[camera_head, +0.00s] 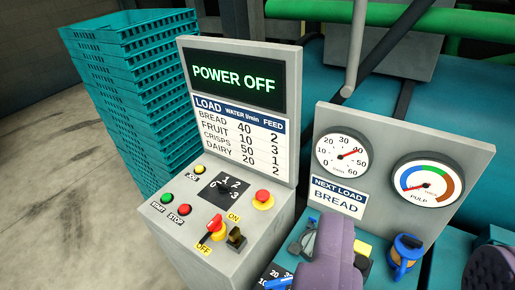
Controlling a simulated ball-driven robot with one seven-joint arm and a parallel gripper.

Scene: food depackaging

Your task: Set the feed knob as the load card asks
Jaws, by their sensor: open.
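The feed knob (222,189) is a small black dial marked 0 to 3 on the sloping panel of the grey console. Its pointer is too small to read surely. The load card (337,197) reads "NEXT LOAD BREAD". The load table (240,135) gives bread water 40 and feed 2. The screen (236,78) shows "POWER OFF". My purple gripper (330,256) is at the lower middle, to the right of the console and apart from the knob. Its fingertips are not clearly visible.
The red-yellow power switch (215,229) sits by OFF. Green start (167,198), red stop (184,209) and a red emergency button (263,199) surround the knob. The water gauge (341,154) reads about 40.

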